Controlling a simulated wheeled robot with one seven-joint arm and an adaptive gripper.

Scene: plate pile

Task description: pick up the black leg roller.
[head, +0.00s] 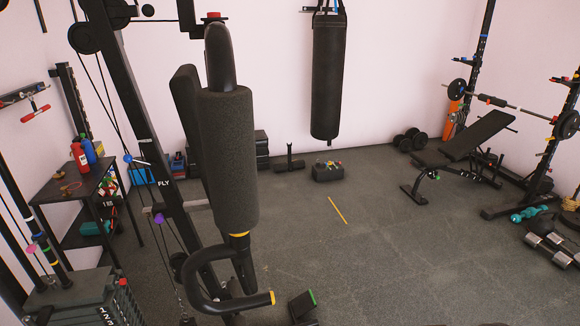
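My gripper is not visible in the head view. A large dark foam roller pad (229,160) stands upright on the padded arm of a cable machine in the near left foreground. A curved black handle (225,303) with yellow ends is below it. I cannot tell whether this pad is the black leg roller of the task. No separate, loose leg roller can be made out. The pad hides part of the floor and wall behind it.
A black shelf table (95,185) with bottles stands at left. A punching bag (328,75) hangs at the back. A small black box (328,173) sits on the floor. A bench (478,135), a barbell (510,104) and dumbbells (548,255) are at right.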

